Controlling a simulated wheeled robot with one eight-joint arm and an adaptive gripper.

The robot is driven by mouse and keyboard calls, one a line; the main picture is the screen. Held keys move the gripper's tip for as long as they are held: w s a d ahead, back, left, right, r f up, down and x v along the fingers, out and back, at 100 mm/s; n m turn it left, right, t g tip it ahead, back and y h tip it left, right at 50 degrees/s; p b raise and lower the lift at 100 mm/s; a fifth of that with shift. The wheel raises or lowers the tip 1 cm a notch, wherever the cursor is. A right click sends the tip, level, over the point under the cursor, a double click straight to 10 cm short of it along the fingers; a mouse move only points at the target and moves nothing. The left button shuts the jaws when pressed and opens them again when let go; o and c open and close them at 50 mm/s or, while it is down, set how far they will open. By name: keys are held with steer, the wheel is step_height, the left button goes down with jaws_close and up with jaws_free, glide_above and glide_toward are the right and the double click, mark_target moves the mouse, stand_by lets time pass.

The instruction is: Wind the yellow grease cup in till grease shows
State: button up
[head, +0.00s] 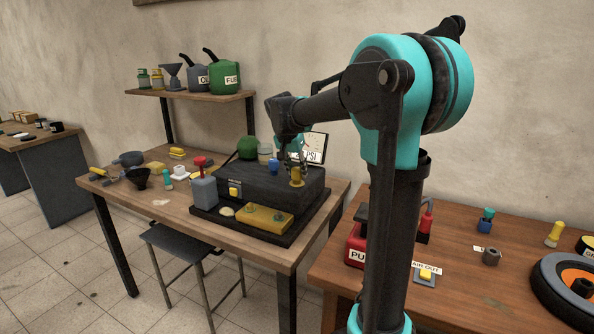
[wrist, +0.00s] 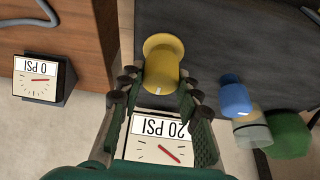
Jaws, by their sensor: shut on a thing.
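The yellow grease cup (head: 297,176) stands on top of the dark block (head: 255,188) on the far workbench. My gripper (head: 297,160) comes down on it from above. In the wrist view the yellow cup (wrist: 163,68) sits between the fingertips of my gripper (wrist: 161,82), which are shut on it from both sides. A small pale mark shows on the cup's near end. A blue cup (wrist: 235,97) stands apart beside it on the same block, and it also shows in the head view (head: 273,166). I see no grease at the yellow cup; its base is partly hidden.
A gauge sign reading 20 PSI (wrist: 160,128) stands close by the block. A yellow block (head: 264,217) sits in front on the dark tray. A green round thing (head: 247,147) stands behind. A second bench (head: 335,262) is at right.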

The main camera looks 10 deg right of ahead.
steer(key=shift+m, duration=0.6)
steer(key=shift+h, duration=0.3)
steer(key=shift+g, duration=0.3)
steer(key=o, duration=1.2)
steer(key=shift+c, duration=0.2)
steer(key=shift+r, duration=0.1)
steer(key=v, duration=1.2)
